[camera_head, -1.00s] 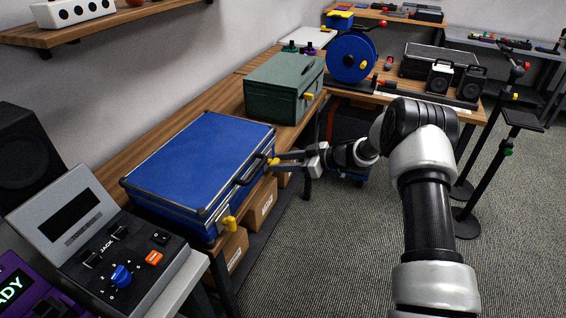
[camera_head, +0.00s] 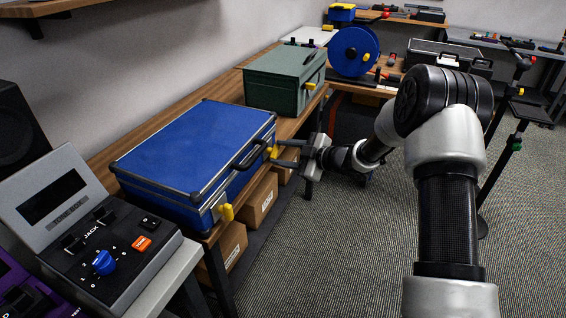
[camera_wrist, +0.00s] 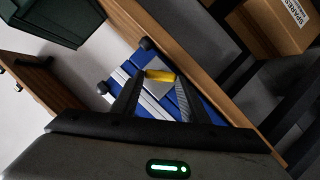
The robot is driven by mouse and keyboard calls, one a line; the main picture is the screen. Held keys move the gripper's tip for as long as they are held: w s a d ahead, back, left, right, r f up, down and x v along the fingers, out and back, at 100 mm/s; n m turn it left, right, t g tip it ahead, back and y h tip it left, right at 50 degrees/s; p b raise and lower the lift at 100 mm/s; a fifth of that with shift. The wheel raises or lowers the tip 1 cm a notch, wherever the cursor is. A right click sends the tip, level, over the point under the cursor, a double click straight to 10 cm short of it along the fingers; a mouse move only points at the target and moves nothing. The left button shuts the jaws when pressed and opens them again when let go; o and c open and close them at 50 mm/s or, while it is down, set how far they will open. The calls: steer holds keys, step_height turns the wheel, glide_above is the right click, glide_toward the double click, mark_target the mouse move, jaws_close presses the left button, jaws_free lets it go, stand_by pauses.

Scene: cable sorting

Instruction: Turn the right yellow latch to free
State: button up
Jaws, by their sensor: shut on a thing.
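The blue case (camera_head: 190,152) lies closed on the wooden bench, with black edging and a dark handle on its front. The right yellow latch (camera_head: 270,153) is on the far end of its front, and a second yellow latch (camera_head: 226,212) is on the near end. My gripper (camera_head: 277,153) reaches the right latch from the right and is shut on it. In the wrist view, the yellow latch (camera_wrist: 160,75) sits between the two dark fingers, against the blue case. The fingers partly hide the latch's base.
A green case (camera_head: 284,80) stands behind the blue case, and a blue reel (camera_head: 354,51) is farther back. A grey console (camera_head: 100,240) stands at the near left. Cardboard boxes (camera_head: 263,200) sit under the bench. Open carpet (camera_head: 350,250) lies to the right.

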steer(key=n+b, duration=0.1)
steer(key=b, duration=0.1)
steer(key=f+n+t+b, duration=0.1)
steer(key=shift+s+b, duration=0.2)
steer(key=shift+b, duration=0.15)
steer(key=shift+n+t+b, duration=0.5)
steer(key=shift+n+t, duration=0.1)
steer(key=shift+n, duration=0.1)
steer(key=n+t, duration=0.1)
steer(key=n, duration=0.1)
steer(key=n+y, duration=0.1)
steer(key=n, duration=0.1)
steer(key=shift+s+a+f+n+t, duration=0.1)
steer(key=shift+s+f+n+t, duration=0.1)
steer(key=shift+n+t, duration=0.2)
steer(key=o, duration=1.1)
steer(key=shift+c, duration=0.2)
steer(key=p+v, duration=0.2)
steer(key=v, duration=1.5)
steer(key=shift+f, duration=0.25)
